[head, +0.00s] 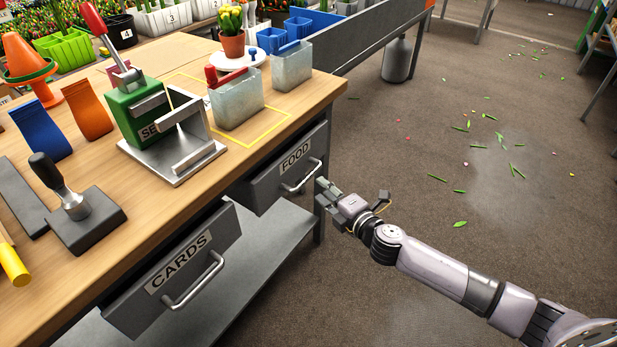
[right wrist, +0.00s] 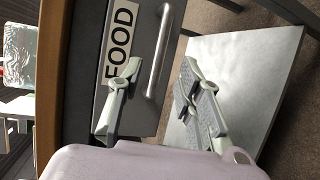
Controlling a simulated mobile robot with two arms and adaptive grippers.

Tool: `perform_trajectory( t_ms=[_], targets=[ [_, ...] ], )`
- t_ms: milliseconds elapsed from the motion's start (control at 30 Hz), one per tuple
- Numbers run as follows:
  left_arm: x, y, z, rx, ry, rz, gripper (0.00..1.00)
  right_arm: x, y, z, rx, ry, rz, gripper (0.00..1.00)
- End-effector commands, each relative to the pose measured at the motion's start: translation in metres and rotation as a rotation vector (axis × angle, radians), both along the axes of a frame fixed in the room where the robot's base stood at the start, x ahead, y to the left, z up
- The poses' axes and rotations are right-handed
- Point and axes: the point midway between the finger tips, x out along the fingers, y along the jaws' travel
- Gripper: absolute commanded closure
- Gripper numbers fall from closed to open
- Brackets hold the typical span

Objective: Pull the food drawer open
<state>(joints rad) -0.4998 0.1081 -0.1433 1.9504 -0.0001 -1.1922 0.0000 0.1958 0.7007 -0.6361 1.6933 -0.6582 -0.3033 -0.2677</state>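The food drawer (head: 262,190) is a dark grey front with a FOOD label under the far right part of the wooden table. It has a silver bar handle (head: 303,177). My right gripper (head: 325,190) is just to the right of the handle in the head view. In the right wrist view the drawer front (right wrist: 85,75) fills the left middle, and the handle (right wrist: 158,65) lies between the two spread fingers (right wrist: 160,72). The fingers are open and not closed on the bar. Whether either touches it I cannot tell. My left gripper is not in view.
The cards drawer (head: 195,265) with its own handle is nearer, to the left. A grey lower shelf (head: 245,265) lies below. The table leg (head: 320,222) stands near my right gripper.

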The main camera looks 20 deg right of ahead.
Motion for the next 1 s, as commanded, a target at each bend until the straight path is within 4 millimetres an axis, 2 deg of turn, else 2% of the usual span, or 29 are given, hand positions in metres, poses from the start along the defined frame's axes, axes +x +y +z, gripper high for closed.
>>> perform_trajectory(
  t_ms=[33,200,400,600,833,1000],
  targets=[
    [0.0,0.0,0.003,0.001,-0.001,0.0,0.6,0.012,0.003,-0.002,0.001,-0.003,-0.001,0.67],
    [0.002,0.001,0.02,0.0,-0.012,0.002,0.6,0.046,0.012,-0.01,0.002,-0.002,-0.002,0.67],
    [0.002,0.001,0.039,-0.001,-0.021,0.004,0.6,0.072,0.019,-0.015,0.001,-0.001,-0.001,0.67],
    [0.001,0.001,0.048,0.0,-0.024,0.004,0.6,0.082,0.022,-0.017,0.001,0.0,0.0,0.67],
    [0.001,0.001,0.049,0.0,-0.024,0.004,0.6,0.082,0.022,-0.017,0.001,0.001,0.0,0.67],
    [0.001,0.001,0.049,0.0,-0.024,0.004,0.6,0.082,0.022,-0.017,0.001,0.001,-0.001,0.77]
  ],
)
